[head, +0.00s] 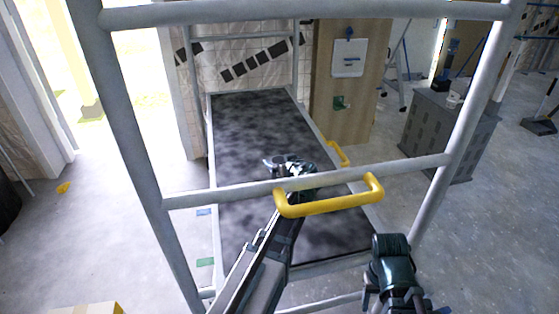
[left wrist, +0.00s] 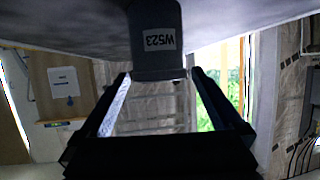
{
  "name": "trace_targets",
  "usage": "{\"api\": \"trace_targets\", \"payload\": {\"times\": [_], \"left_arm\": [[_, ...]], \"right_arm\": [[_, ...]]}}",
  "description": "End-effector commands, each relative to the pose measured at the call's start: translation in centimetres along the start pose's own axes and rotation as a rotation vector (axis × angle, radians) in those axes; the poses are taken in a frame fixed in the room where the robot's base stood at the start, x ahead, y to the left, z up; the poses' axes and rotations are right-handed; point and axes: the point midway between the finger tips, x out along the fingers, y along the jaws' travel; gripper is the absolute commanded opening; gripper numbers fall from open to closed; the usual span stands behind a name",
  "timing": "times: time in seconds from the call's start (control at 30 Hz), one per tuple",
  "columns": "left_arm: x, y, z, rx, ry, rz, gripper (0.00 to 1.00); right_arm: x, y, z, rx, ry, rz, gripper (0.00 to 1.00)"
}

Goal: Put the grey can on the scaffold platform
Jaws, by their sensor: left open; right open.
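The grey can (left wrist: 155,38) with a "W523" label shows in the left wrist view, which is upside down. It stands on the scaffold platform (left wrist: 65,22), at the tips of my left gripper (left wrist: 160,78). The fingers are open, one to each side of the can's end, with gaps visible. In the head view my left gripper (head: 272,163) is low over the dark speckled platform (head: 255,115); I cannot make out the can there, likely hidden by the gripper. My right gripper (head: 392,290) is at the lower right, outside the platform, with no object seen in it.
Grey scaffold tubes (head: 135,130) frame the platform, with a crossbar (head: 400,168) in front of my left arm. A yellow handle (head: 330,202) is at the platform's near end, another (head: 338,153) on its right side. A grey cabinet (head: 450,130) stands at right. The platform's far part is clear.

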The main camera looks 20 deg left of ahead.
Motion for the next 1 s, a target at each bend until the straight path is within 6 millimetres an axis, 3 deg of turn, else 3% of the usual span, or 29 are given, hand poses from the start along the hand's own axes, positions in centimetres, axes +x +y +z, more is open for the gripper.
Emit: {"api": "trace_targets", "payload": {"times": [0.2,0.5,0.7,1.0], "left_arm": [[-5.1,-0.2,-0.3,0.001,0.000,0.004,1.00],[-9.9,-0.1,-0.2,0.001,0.000,0.003,1.00],[-11.1,-0.1,-0.1,0.001,0.000,0.001,1.00],[-11.2,0.0,0.0,0.000,0.000,0.000,1.00]], "right_arm": [[-2.2,0.2,0.1,0.001,0.000,-0.003,0.57],[-3.9,0.3,0.2,0.002,0.000,-0.007,0.57],[-4.3,0.3,0.3,0.002,0.000,-0.008,0.57],[-4.2,0.3,0.3,0.002,0.000,-0.008,0.57]]}}
